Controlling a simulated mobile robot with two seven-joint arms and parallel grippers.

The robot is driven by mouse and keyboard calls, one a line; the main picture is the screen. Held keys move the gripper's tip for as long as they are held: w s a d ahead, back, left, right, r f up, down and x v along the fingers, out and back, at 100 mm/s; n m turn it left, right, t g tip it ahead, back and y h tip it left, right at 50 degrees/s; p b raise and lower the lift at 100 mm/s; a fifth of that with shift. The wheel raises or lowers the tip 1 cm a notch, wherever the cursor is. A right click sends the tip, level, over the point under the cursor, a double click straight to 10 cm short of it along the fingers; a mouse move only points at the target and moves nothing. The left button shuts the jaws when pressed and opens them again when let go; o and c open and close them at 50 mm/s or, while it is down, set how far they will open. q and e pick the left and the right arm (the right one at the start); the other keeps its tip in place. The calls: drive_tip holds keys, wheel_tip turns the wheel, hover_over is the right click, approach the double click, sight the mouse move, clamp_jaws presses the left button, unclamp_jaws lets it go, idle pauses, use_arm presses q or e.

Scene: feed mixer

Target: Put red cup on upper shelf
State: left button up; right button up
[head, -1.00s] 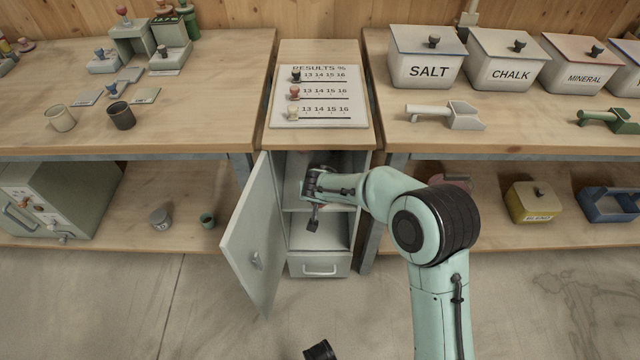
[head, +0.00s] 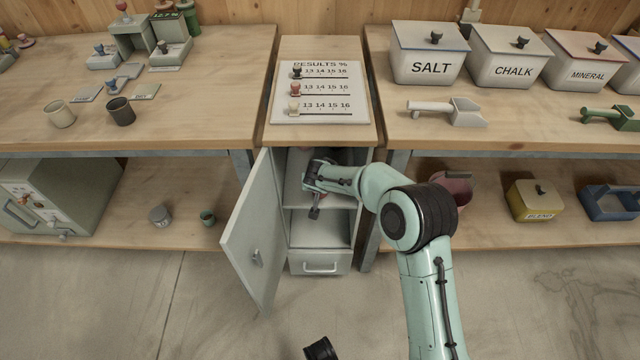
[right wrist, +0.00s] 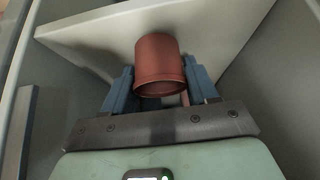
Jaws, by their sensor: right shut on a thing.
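The red cup (right wrist: 160,62) is between the blue fingers of my right gripper (right wrist: 160,88) in the right wrist view. The gripper is shut on it. In the head view my right gripper (head: 316,190) is inside the open narrow cabinet, by the upper shelf (head: 345,201). The cup is mostly hidden there by the gripper and wrist. In the right wrist view the pale shelf board (right wrist: 85,45) lies behind the cup; I cannot tell whether the cup touches it.
The cabinet door (head: 250,235) stands open to the left. A lower compartment (head: 318,230) and a drawer (head: 320,263) are below the shelf. A results board (head: 320,118) with knobs lies on top. Cabinet walls are close around my gripper. A dark red container (head: 462,186) stands on the right bench's lower shelf.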

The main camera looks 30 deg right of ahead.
drive_tip(key=shift+f, duration=0.1)
drive_tip(key=o, duration=1)
use_arm(q)
drive_tip(key=shift+s+f, duration=0.25)
drive_tip(key=shift+s, duration=0.05)
use_arm(e)
drive_tip(key=shift+o, duration=0.2)
